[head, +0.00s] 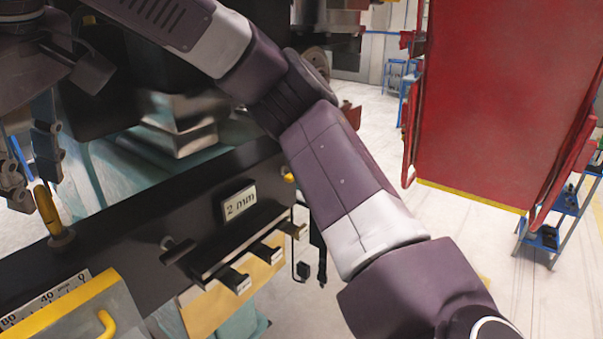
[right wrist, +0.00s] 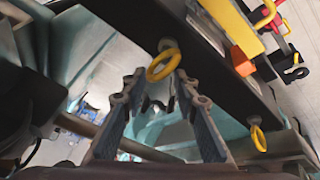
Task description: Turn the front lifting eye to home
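A yellow lifting eye (head: 47,210) stands on the dark beam at the left of the head view, its ring seen nearly edge-on. In the right wrist view, this ring (right wrist: 163,65) is seen at the fingertips, between and just beyond them. A second yellow lifting eye (right wrist: 258,137) sits further along the beam, to the right. I cannot tell which eye is the front one. My right gripper (head: 33,188) is open with its fingers beside the near ring; contact cannot be made out. It also shows in the right wrist view (right wrist: 158,85). My left gripper is not in view.
A yellow bracket with a handle (head: 85,310) is at the lower left. A large red panel (head: 510,90) and blue stands (head: 560,225) are at the right. Pale floor lies between.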

